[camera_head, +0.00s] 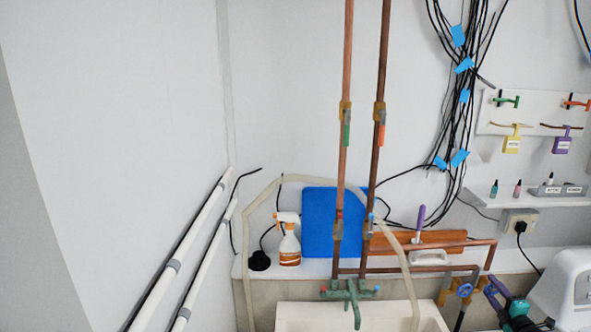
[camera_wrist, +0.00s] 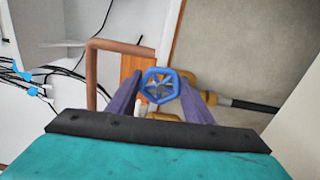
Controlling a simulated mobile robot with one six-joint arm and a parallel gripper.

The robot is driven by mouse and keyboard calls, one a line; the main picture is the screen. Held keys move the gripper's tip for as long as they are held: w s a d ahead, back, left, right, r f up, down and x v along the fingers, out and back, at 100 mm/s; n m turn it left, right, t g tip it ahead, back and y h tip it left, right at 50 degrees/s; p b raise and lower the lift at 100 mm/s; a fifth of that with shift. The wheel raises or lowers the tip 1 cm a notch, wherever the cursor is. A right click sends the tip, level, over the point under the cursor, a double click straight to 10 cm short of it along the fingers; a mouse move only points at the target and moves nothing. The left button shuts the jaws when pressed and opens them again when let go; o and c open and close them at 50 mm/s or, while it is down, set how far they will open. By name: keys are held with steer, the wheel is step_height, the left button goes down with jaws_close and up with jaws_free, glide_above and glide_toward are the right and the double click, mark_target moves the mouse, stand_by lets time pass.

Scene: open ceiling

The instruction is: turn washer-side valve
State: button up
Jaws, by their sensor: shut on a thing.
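A blue valve handwheel (camera_wrist: 161,86) sits on brass pipework (camera_wrist: 207,76) in the middle of the wrist view. My gripper (camera_wrist: 160,80) has its two purple fingers on the left and right sides of the wheel, shut on it. In the head view the blue handwheel (camera_head: 465,290) shows at the lower right, next to a washing machine (camera_head: 565,292). My gripper (camera_head: 485,288) reaches it there from the right, with its teal body below. The wheel's far side and the exact finger contact are partly hidden.
Copper pipes (camera_head: 430,243) run above and behind the valve. A sink (camera_head: 300,318) with a green tap (camera_head: 350,292) stands to the left. A pale hose (camera_head: 405,265) loops down over the sink. A dark hose (camera_wrist: 250,105) leads right from the valve. A spray bottle (camera_head: 289,243) stands on the ledge.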

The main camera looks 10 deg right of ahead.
steer(key=shift+m, duration=1.3)
steer(key=o, duration=1.2)
steer(key=shift+s+a+b, duration=0.25)
steer(key=shift+s+b, duration=0.65)
steer(key=shift+s, duration=1.4)
steer(key=shift+s+a+b, duration=0.25)
steer(key=shift+s+b, duration=0.65)
steer(key=shift+s, duration=1.4)
steer(key=shift+s+a+b, duration=0.25)
steer(key=shift+s+b, duration=0.65)
steer(key=shift+s, duration=1.4)
steer(key=shift+c, duration=0.4)
